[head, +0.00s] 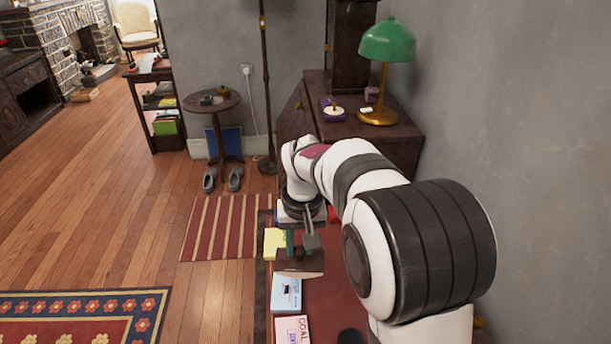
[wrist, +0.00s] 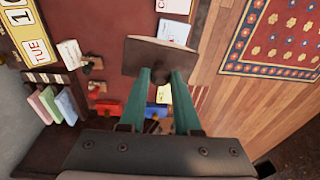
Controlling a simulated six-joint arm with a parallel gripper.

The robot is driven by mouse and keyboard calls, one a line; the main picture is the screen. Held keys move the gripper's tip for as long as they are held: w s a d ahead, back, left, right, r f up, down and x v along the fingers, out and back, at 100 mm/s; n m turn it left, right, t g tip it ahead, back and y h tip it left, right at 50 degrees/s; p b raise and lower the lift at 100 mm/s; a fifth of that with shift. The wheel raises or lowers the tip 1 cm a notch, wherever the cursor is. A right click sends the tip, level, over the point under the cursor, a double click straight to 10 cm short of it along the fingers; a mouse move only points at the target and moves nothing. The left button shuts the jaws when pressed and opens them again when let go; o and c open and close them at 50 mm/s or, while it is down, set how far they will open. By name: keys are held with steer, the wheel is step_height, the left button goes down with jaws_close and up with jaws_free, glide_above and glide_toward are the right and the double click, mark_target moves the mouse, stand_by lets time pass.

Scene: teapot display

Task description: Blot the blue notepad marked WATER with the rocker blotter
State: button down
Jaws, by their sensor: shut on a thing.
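My gripper (head: 301,243) is shut on the rocker blotter (head: 299,264), a brown block with a broad flat face. In the wrist view the teal fingers (wrist: 165,78) grip the blotter (wrist: 158,57) on its near side. The blue notepad (head: 287,293) lies on the desk just nearer the head camera than the blotter; its writing is too small to read. In the wrist view the pad (wrist: 174,31) shows just past the blotter, partly covered by it. I cannot tell the blotter's height above the desk.
A pink-edged notepad marked COAL (head: 291,329) lies nearer than the blue one. A yellow notepad (head: 273,243) lies to the blotter's left. In the wrist view a red object (wrist: 107,109), upright coloured items (wrist: 64,105) and a calendar (wrist: 35,48) stand off to the left.

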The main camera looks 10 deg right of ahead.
mark_target(284, 252)
steer(key=a+f, duration=0.1)
steer(key=w+a+f, duration=0.1)
steer(key=f, duration=0.1)
steer(key=w+a+f, duration=0.1)
steer(key=f, duration=0.1)
steer(key=shift+w+a+f, duration=0.1)
steer(key=shift+w+f, duration=0.05)
steer(key=shift+f, duration=2.9)
steer(key=shift+f, duration=0.4)
steer(key=shift+d+y, duration=0.85)
steer(key=shift+y, duration=0.35)
steer(key=shift+a+h, duration=0.85)
steer(key=shift+h, duration=0.25)
